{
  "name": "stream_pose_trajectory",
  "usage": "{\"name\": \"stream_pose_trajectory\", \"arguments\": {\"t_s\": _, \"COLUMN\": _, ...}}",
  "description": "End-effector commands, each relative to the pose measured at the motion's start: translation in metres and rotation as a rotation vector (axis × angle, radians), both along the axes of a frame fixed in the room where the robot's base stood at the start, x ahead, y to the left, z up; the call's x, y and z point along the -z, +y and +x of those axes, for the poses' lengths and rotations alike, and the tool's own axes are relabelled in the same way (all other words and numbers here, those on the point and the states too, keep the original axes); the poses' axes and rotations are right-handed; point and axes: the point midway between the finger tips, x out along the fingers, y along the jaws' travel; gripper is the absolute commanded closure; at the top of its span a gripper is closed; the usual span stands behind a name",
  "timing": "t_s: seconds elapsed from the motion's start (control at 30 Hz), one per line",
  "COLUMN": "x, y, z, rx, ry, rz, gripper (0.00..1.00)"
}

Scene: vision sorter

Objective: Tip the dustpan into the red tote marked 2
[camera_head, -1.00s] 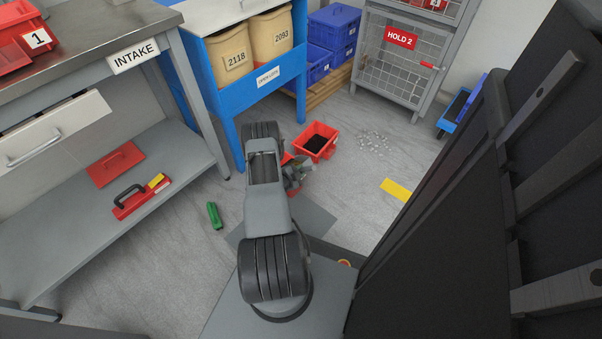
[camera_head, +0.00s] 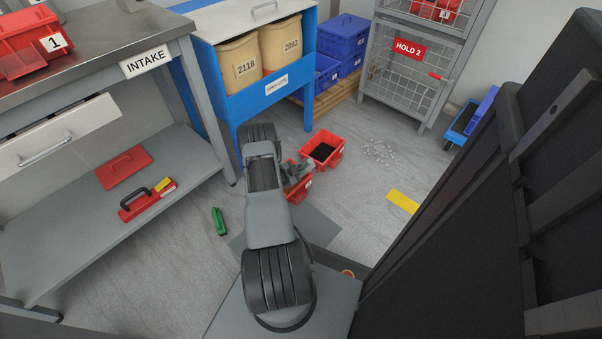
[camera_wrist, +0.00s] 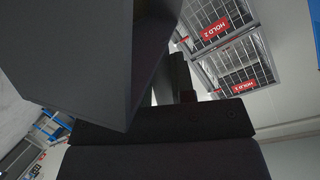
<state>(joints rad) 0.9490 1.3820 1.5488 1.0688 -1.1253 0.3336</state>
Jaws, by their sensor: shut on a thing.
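My gripper (camera_head: 296,168) is low beyond the arm's bend in the head view, over or close to the nearer red tote. In the wrist view a large dark grey slab, which looks like the dustpan (camera_wrist: 75,60), fills the upper left, held in my shut gripper (camera_wrist: 182,85). Its contents cannot be seen. One red tote (camera_head: 336,159) with dark contents stands on the floor beyond. A nearer red tote (camera_head: 298,190) is partly hidden by my arm. The floor totes' numbers are unreadable here.
Pale scattered bits (camera_head: 380,151) lie on the floor right of the totes. A green object (camera_head: 219,222) lies to the left. The intake bench (camera_head: 120,205), blue stand (camera_head: 262,103) and HOLD 2 cage (camera_head: 400,75) border the free floor.

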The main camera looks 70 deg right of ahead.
Motion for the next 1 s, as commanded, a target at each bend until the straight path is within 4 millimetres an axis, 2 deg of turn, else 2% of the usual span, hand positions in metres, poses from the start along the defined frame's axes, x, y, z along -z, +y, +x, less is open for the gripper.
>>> {"name": "stream_pose_trajectory", "arguments": {"t_s": 1.0, "x": -0.022, "y": -0.015, "z": 0.042, "rx": 0.0, "ry": 0.242, "rz": 0.088, "gripper": 1.0}}
